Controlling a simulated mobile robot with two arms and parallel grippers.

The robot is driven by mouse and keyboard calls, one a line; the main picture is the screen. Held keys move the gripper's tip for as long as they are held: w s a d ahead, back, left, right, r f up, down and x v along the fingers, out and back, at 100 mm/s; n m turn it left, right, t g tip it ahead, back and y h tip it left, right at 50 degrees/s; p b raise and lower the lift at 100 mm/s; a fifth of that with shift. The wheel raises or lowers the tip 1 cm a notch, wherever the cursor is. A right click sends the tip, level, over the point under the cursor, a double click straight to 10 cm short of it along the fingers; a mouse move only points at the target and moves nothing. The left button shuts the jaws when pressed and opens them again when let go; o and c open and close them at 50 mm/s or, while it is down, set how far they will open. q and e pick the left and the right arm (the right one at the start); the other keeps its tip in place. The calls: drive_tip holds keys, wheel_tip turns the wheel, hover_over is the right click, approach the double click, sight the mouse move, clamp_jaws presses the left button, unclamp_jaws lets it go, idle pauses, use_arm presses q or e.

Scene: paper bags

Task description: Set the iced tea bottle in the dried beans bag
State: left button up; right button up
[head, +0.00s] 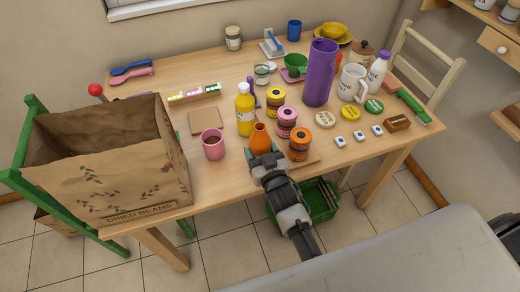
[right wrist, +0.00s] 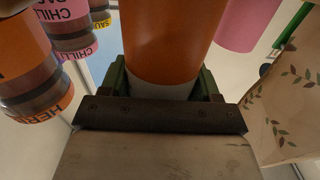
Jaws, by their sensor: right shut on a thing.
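The dried beans bag (head: 100,185) is a large brown paper bag with an open top and a leaf print, at the left end of the table. Part of it shows at the right of the right wrist view (right wrist: 285,115). An orange-brown bottle (head: 260,136), which I take for the iced tea bottle, is in my right gripper (head: 265,158) at the table's front edge, to the right of the bag. The right wrist view shows the bottle (right wrist: 168,45) between the fingers, with a pale band low on it; no label is readable. My left gripper is out of view.
A pink mug (head: 212,145) and a yellow bottle (head: 245,112) stand near the held bottle. Several stacked jars (head: 298,145) stand close on its right. A purple pitcher (head: 319,75) stands farther back. A green chair (head: 40,115) is by the bag.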

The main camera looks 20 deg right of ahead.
drive_tip(key=o, duration=1)
drive_tip(key=shift+o, duration=0.2)
drive_tip(key=shift+s+f, duration=0.2)
drive_tip(key=s+r+b, duration=0.1)
drive_tip(key=s, duration=0.9)
drive_tip(key=shift+s+d, duration=0.2)
drive_tip(key=shift+d, duration=0.2)
